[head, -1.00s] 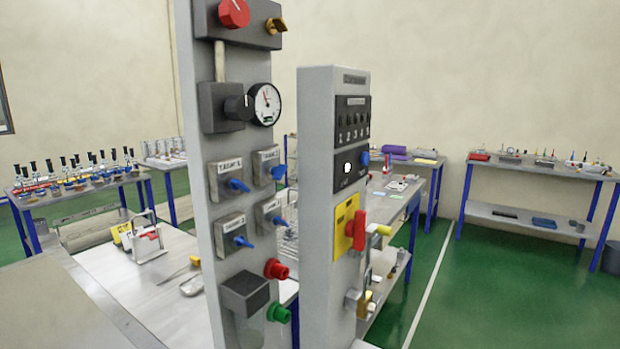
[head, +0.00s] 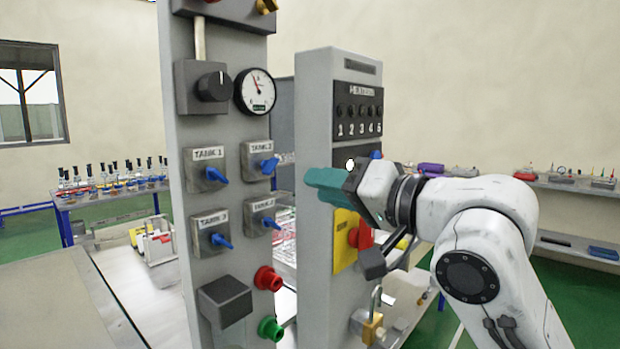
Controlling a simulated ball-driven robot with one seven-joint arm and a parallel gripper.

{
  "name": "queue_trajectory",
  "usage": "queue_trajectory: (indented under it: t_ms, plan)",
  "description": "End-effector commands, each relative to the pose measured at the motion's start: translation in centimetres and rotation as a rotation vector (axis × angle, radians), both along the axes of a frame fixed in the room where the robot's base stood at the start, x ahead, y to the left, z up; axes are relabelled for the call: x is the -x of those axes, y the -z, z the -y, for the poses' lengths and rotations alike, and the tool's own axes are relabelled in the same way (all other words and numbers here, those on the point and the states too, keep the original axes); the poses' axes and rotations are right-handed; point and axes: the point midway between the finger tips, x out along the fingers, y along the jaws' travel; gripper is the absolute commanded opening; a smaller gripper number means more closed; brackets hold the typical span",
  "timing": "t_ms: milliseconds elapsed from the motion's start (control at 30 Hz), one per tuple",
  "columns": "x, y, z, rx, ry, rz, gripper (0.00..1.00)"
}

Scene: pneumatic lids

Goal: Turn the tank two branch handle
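The tank two box (head: 257,150) is on the tall grey panel, upper right of several labelled valve boxes. Its blue branch handle (head: 268,165) sticks out from its front, with the tip tilted up to the right. My gripper (head: 312,184) has teal fingers and comes in from the right. Its fingertips point left towards the panel, a little right of and below the handle. A gap shows between them and the handle in the picture. The fingers overlap one another from this side, so their opening is hidden. Nothing is visibly held.
The tank one handle (head: 216,174), tank three handle (head: 221,240) and lower right blue handle (head: 270,223) sit close by. A gauge (head: 255,92) is above. Red (head: 267,279) and green (head: 271,328) fittings are below. A second grey panel (head: 313,120) stands behind my gripper.

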Motion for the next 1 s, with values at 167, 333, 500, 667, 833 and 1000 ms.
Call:
queue_trajectory:
  t_ms: [167,333,500,667,833,1000]
  plan:
    - [0.2,-1.5,-1.0,-0.010,-0.029,0.005,0.32]
    - [-0.6,-1.7,-2.2,-0.010,-0.031,0.003,0.32]
    - [-2.5,-1.8,-4.6,-0.009,-0.030,0.003,0.32]
    - [-4.2,-1.8,-6.9,-0.009,-0.030,0.004,0.32]
    - [-5.6,-1.7,-8.6,-0.010,-0.030,0.005,0.32]
    - [-6.2,-1.7,-9.3,-0.010,-0.029,0.007,0.32]
